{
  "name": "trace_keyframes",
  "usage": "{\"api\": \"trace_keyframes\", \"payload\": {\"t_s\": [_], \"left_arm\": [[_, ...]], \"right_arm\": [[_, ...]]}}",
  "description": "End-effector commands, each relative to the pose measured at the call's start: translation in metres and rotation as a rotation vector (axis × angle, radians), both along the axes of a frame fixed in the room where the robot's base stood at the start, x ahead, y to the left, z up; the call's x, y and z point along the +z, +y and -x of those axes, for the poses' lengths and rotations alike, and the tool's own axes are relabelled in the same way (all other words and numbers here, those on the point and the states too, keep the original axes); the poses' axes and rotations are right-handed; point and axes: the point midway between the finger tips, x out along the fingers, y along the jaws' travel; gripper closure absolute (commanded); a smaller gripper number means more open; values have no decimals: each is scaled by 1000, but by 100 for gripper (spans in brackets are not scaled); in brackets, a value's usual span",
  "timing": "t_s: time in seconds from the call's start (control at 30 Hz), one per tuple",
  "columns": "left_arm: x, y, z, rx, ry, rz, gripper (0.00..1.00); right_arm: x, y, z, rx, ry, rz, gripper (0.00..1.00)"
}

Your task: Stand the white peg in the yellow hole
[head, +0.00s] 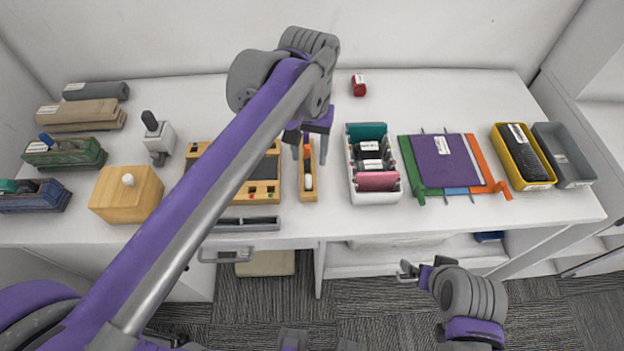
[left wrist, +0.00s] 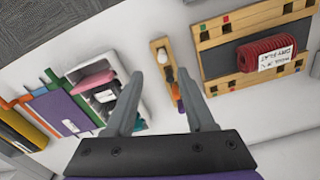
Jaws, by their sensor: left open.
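The white peg (head: 308,183) lies in a narrow wooden tray (head: 308,197), near its front end. It also shows in the left wrist view (left wrist: 162,57), with orange and purple pieces beside it in the tray. My left gripper (head: 309,152) is open and empty above the tray; in the left wrist view the peg and tray show between and beyond its fingers (left wrist: 161,80). The wooden board (head: 265,194) with small coloured marks stands left of the tray, partly hidden by my left arm. I cannot make out which mark is the yellow hole. My right gripper (head: 409,271) is low, before the table's front edge.
A white bin (head: 389,196) of packets stands right of the tray. A red roll (left wrist: 265,53) lies on the board in the left wrist view. A wooden block (head: 112,195) with a white knob is at the left. Bare white table (head: 328,215) lies between tray and bin.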

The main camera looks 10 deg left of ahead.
Motion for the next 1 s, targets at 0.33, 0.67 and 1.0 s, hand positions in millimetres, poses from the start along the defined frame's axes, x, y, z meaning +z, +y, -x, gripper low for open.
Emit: {"api": "trace_keyframes", "payload": {"t_s": [0.33,0.67,1.0], "left_arm": [[-46,1,0,0,-1,1,46],[-88,4,-5,-1,-2,1,46],[-98,4,-5,-1,-2,1,46]], "right_arm": [[-5,0,2,0,3,0,0],[-5,0,2,0,3,0,0],[-5,0,2,0,3,0,0]]}}
